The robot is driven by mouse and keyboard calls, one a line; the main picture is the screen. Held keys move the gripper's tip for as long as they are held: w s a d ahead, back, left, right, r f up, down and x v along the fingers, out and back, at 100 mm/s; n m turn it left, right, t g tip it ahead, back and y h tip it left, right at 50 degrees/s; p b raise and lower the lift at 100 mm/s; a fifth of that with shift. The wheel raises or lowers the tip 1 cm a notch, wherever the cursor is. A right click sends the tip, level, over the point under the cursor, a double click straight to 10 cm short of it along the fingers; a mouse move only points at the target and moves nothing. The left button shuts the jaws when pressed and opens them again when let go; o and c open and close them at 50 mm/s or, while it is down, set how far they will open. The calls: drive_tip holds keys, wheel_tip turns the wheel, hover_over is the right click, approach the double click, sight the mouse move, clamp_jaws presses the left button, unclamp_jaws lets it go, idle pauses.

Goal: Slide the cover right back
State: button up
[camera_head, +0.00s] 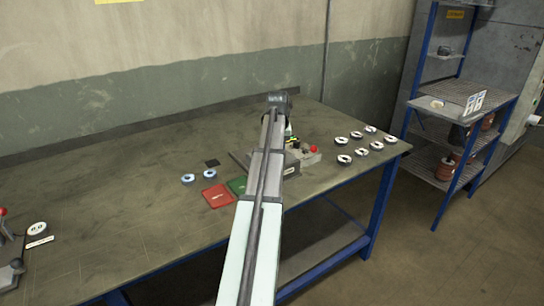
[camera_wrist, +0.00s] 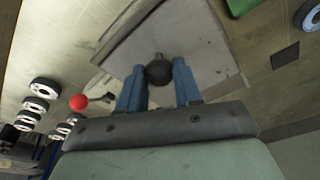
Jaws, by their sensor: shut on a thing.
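In the wrist view my gripper (camera_wrist: 158,78) has its two blue fingers on either side of a dark round knob (camera_wrist: 158,71) and is shut on it. The knob stands on a flat grey plate (camera_wrist: 205,45), which looks like the cover. How far the cover is open cannot be told. A red ball-ended lever (camera_wrist: 78,102) sticks out beside the plate. In the head view my arm hides the gripper and most of the fixture; a grey part of its base (camera_head: 240,158) and the red ball (camera_head: 313,149) show.
Several flap discs (camera_head: 362,152) lie on the workbench (camera_head: 110,200) right of the fixture. Two blue-centred discs (camera_head: 210,174), a red mat (camera_head: 218,195), a green mat (camera_head: 237,185) and a black square (camera_head: 212,163) lie to its left. A blue-framed shelf (camera_head: 455,105) stands at right.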

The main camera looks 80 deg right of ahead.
drive_tip(key=w+d, duration=1)
drive_tip(key=o, duration=0.8)
idle(1.2)
drive_tip(key=shift+r, duration=0.1)
wheel_tip(320, 180, up, 8)
idle(0.8)
drive_tip(key=shift+w, duration=0.1)
idle(0.5)
